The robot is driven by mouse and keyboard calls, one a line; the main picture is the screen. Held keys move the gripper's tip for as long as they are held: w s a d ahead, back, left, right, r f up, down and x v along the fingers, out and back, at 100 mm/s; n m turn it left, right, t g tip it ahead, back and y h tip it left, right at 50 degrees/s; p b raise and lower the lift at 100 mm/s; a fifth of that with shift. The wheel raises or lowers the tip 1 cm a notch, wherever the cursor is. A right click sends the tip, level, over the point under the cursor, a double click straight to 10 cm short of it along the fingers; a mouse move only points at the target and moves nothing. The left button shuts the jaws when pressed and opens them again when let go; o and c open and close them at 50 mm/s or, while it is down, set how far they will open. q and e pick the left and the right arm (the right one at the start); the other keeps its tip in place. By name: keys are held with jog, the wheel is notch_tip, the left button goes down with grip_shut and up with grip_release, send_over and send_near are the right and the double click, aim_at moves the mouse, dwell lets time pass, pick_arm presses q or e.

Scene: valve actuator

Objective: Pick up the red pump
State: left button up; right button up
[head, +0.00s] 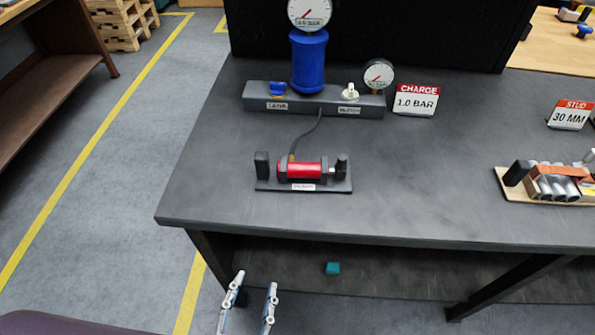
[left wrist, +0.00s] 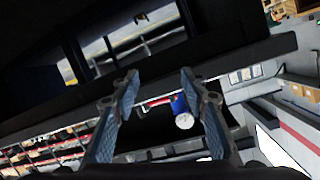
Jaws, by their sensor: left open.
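The red pump (head: 305,170) is a short red cylinder with dark ends, lying level on a small dark base (head: 320,187) on the grey table. A thin hose runs from it to the manifold behind. My left gripper (head: 254,288) is open and empty, with its fingers pointing up. It is low in front of the table's front edge, apart from the pump and nearer to me. In the left wrist view the open fingers (left wrist: 159,78) frame a dark table edge. A small red shape (left wrist: 158,101) shows beyond them; I cannot tell if it is the pump. My right gripper is not in view.
Behind the pump stands a manifold (head: 258,101) with a blue tank (head: 308,62) and a gauge (head: 379,74). A charge sign (head: 417,100) stands beside it. A wooden rack (head: 550,185) is at right. The table around the pump is clear.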

aim_at(260, 161)
pick_arm(q)
jog(key=w+r+n+t, duration=0.1)
jog(key=w+r, duration=0.3)
jog(key=w+r+n+t+y, duration=0.1)
jog(key=w+r+n, duration=0.1)
jog(key=w, duration=0.3)
jog(key=w+r+n+t+y, duration=0.1)
jog(key=w+r+n, duration=0.1)
jog(key=w+r, duration=0.2)
jog(key=shift+w+a+r, duration=0.1)
jog(key=shift+a+r, duration=0.1)
jog(key=shift+r, duration=0.25)
jog(key=shift+w+a+r, duration=0.1)
jog(key=shift+a+r, duration=0.1)
jog(key=shift+r, duration=0.2)
jog(key=w, duration=0.5)
jog(key=shift+a, duration=0.15)
jog(key=shift+w+a+r, duration=0.1)
jog(key=shift+w, duration=1.55)
jog(key=shift+w+a+r, duration=0.1)
jog(key=shift+w, duration=1.5)
jog(key=shift+c, duration=0.3)
grip_shut()
jog(key=shift+r, duration=0.1)
